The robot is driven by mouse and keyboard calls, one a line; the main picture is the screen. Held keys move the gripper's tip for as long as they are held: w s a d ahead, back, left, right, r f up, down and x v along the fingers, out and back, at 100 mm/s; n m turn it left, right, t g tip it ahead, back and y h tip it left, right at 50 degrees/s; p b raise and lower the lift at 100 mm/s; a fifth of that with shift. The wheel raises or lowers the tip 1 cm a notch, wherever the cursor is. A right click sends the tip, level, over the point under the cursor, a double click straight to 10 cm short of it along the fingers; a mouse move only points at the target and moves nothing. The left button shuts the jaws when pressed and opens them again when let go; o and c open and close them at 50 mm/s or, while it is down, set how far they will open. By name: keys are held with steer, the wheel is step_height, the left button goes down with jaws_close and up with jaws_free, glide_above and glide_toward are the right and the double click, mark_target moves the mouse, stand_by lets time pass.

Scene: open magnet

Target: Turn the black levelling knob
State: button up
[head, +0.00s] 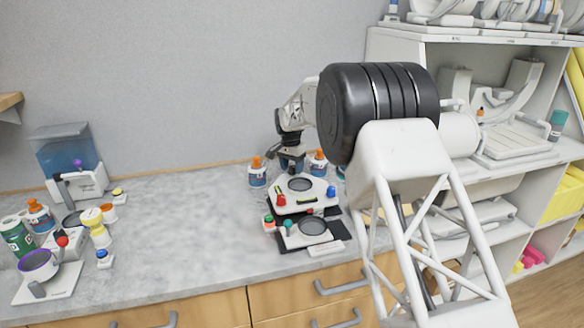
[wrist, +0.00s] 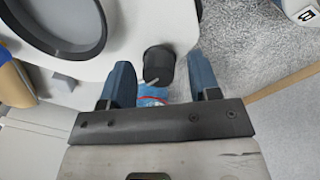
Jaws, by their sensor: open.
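The black levelling knob (wrist: 158,66) sticks out from the edge of a white device (wrist: 135,30) in the wrist view. A short pale mark or pin shows at its lower end. My gripper (wrist: 160,74) is open, with one blue finger to the left of the knob and one to the right. The knob shows between the fingers, with a gap on each side. In the head view my gripper (head: 286,157) is behind the white open magnet (head: 303,187) on the counter. I cannot make out the black knob there.
Bottles with orange caps (head: 257,174) stand close to my gripper behind the magnet. Red, blue and green knobs sit on the magnet. Other apparatus and bottles (head: 39,216) crowd the counter's left end. The counter between is clear (head: 185,215). White shelves (head: 500,150) stand at right.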

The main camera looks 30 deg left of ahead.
mark_target(291, 167)
steer(key=shift+a+r, duration=0.15)
steer(key=shift+r, duration=1.8)
steer(key=shift+a+r, duration=0.1)
steer(key=shift+r, duration=1.8)
